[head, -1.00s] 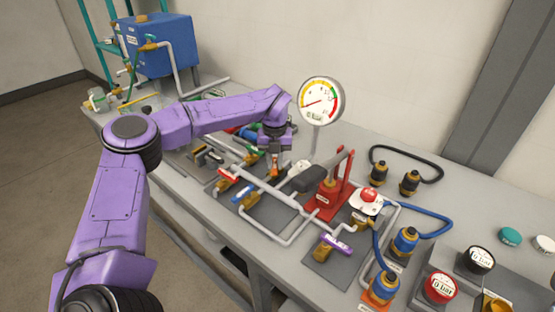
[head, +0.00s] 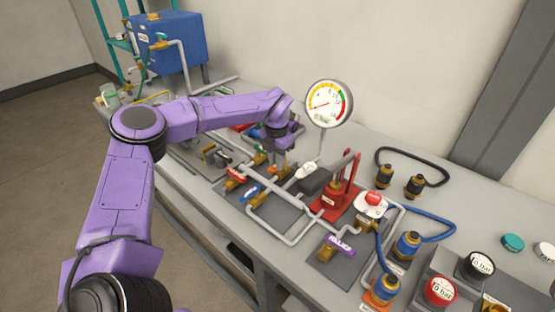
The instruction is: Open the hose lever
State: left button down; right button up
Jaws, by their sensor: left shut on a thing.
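My left gripper (head: 275,168) points down among the pipes near the middle of the bench. It is shut on a small orange lever (head: 271,173) above a brass valve, and its fingers partly hide that lever. A red lever (head: 235,175) and a blue lever (head: 250,192) sit on the pipes to the left of it. A purple lever (head: 341,245) with a white label sits on a brass valve nearer the front. The labels are too small to read, so I cannot tell which lever is the hose lever. My right gripper is not in view.
A red hand pump (head: 333,198) and a round gauge (head: 328,103) stand right of my gripper. A red button (head: 373,199), a blue hose (head: 430,232) and a black hose (head: 415,152) are farther right. A blue tank (head: 177,42) stands at the back left.

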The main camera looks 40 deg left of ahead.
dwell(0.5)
pick_arm(q)
jog(key=c, duration=1)
grip_release()
jog(key=shift+r, duration=0.1)
notch_tip(320, 180, up, 10)
jog(key=shift+r+b, duration=0.15)
jog(key=shift+b, duration=0.75)
